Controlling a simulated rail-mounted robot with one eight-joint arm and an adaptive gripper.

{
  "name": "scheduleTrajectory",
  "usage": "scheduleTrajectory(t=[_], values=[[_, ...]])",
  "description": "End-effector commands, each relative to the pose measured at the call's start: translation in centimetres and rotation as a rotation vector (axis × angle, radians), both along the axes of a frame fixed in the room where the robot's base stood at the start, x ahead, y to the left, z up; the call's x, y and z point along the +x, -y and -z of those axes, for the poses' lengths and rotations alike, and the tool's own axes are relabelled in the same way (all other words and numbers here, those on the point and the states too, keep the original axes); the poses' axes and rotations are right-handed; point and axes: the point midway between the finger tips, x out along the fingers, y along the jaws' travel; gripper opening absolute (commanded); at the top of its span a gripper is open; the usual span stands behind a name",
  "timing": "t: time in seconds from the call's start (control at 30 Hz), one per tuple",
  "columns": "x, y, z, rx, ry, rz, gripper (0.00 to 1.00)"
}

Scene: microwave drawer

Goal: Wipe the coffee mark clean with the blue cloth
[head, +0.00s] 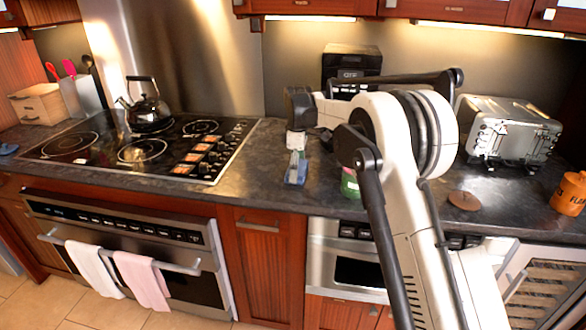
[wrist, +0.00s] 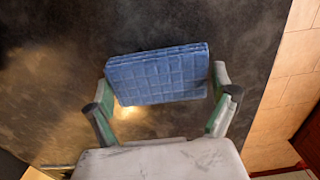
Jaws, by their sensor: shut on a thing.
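The blue cloth (head: 296,175) is a folded pad with a grid pattern, over the dark counter right of the cooktop. It also shows in the wrist view (wrist: 158,75), between the two fingers. My gripper (head: 297,160) points down and is shut on the cloth; its fingers also show in the wrist view (wrist: 163,88). I cannot tell whether the cloth touches the counter. The coffee mark (head: 464,201) is a brown round patch on the counter at the right, in front of the toaster. My gripper and the cloth are well to its left.
A green can (head: 350,184) stands between the cloth and the mark, partly hidden by my arm. A silver toaster (head: 510,130) stands behind the mark. An orange flour canister (head: 570,193) is to its right. The cooktop (head: 140,150) with a kettle (head: 148,108) lies left.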

Motion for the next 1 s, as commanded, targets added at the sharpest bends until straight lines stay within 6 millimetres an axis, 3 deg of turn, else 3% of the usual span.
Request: scheduleTrajectory(t=[1.0], values=[[-0.7, 4.5, 0.0, -0.001, 0.0, 0.002, 0.58]])
